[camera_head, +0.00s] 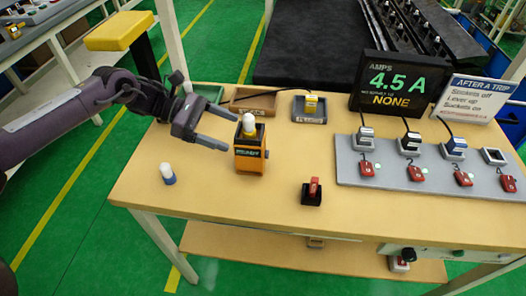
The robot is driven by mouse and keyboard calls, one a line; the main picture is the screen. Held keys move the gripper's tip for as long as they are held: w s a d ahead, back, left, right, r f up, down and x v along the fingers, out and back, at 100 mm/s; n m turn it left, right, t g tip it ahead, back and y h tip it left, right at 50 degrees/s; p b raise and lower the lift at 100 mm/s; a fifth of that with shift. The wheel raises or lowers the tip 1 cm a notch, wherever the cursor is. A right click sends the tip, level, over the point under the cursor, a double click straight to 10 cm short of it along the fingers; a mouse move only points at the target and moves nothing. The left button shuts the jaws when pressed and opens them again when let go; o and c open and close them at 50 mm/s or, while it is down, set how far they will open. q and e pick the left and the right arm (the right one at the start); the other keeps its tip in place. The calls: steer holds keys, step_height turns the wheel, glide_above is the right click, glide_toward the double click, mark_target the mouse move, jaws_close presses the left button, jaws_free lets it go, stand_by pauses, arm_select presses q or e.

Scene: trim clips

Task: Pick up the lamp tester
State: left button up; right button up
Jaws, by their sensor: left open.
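An orange and black block (251,156) with lettering on its front stands upright on the wooden bench. A yellow piece with a rounded white top (249,125) rises from it; this looks like the lamp tester, though I cannot read the label. My left gripper (235,132) comes in from the left, just left of the white-topped piece. Its two fingers are spread and nothing is between them. I cannot tell whether a fingertip touches the piece. My right gripper is not in view.
A small white and blue cylinder (167,174) stands at the bench's left. A red lever switch (313,190) is front centre. A grey socket board (433,190) fills the right, below a display reading 4.5 A (398,82). Shallow trays (254,104) line the back.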

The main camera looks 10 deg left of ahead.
mark_target(265, 148)
arm_select(q)
steer(key=p+x, duration=0.1)
steer(key=x, duration=0.1)
steer(key=p+x, duration=0.1)
steer(key=x, duration=0.1)
steer(key=p+x, duration=0.2)
steer(key=x, duration=0.1)
steer(key=shift+s+a+f, duration=0.1)
steer(key=shift+s, duration=0.25)
steer(key=shift+d+f, duration=0.3)
steer(key=shift+d, duration=0.05)
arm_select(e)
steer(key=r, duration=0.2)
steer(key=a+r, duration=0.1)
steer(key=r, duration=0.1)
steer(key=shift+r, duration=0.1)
arm_select(q)
steer(key=shift+w, duration=0.1)
steer(key=c, duration=1.3)
